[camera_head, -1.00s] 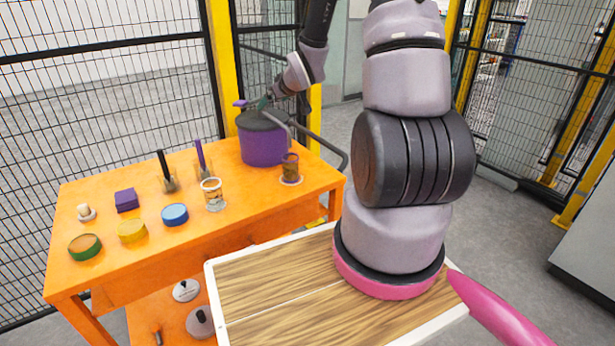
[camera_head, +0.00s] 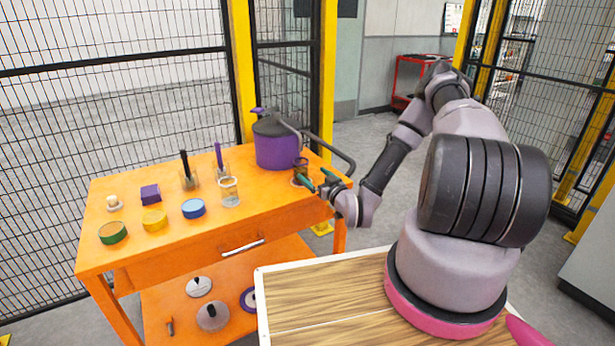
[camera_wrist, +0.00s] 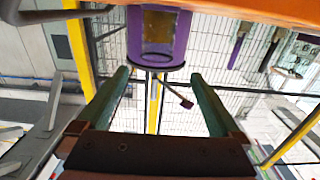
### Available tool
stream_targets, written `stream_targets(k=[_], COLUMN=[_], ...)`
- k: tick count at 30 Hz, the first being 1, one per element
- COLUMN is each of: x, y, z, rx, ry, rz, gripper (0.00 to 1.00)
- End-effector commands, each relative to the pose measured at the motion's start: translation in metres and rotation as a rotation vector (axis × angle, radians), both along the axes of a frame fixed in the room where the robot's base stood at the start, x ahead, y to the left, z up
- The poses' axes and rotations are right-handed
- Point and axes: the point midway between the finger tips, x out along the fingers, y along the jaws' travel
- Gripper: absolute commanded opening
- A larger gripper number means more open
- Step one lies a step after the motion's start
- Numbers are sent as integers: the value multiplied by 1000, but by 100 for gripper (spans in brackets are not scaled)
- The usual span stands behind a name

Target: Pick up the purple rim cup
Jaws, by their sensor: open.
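The cup I take for the purple rim cup (camera_head: 300,172) is small, see-through and brownish, and stands upright near the right end of the orange table, in front of the purple pot. Its rim colour is hard to make out. In the upside-down wrist view it seems to be the amber shape (camera_wrist: 158,30) in front of the purple pot (camera_wrist: 133,38). My gripper (camera_head: 317,180) is open and empty, just right of the cup, its green fingers pointing toward it. In the wrist view the gap between my fingertips (camera_wrist: 160,76) is empty, with the cup beyond.
The purple pot (camera_head: 276,150) with its dark lid and curved pipe stands close behind the cup. A clear glass (camera_head: 229,194) is to its left, then two holders with upright tools, a purple block (camera_head: 150,193) and round tins. A lower shelf holds lids.

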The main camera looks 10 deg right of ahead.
Motion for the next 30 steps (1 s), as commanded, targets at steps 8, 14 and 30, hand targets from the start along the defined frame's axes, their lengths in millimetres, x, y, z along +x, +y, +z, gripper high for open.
stream_targets(k=[8, 14, 30], x=[40, 55, 100], y=[14, 17, 27], z=[1, 0, -2], rx=[-3, 0, -1], ry=[-5, -2, 0], rz=[2, 1, 1], gripper=[100, 100, 100])
